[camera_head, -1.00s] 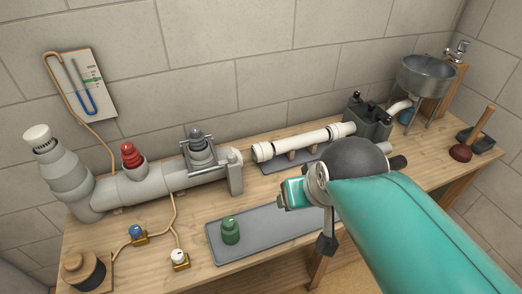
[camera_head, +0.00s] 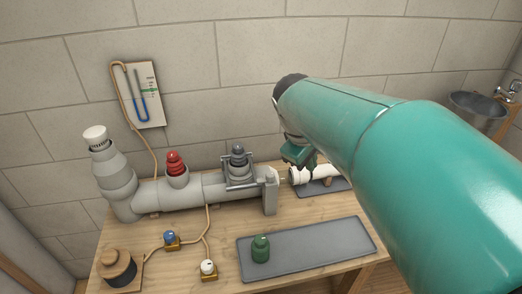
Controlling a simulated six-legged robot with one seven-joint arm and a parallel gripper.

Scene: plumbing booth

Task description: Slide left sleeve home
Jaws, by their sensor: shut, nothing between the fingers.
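The white pipe (camera_head: 322,171) lies on a grey mat (camera_head: 325,187) right of the grey pipe assembly. A white sleeve (camera_head: 298,176) sits around its left end. A small gap shows between the sleeve and the grey end flange (camera_head: 271,190). My gripper (camera_head: 297,162) is shut and empty, pointing down just above or behind the sleeve; I cannot tell whether it touches it. My arm hides the pipe's right part and whatever is at its right end.
The grey pipe assembly (camera_head: 191,193) carries a red plug (camera_head: 175,163) and a clamped grey plug (camera_head: 239,160). A green plug (camera_head: 261,248) stands on a grey tray (camera_head: 320,245) in front. A gauge board (camera_head: 145,95) hangs on the wall. A metal basin (camera_head: 480,110) is at the right.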

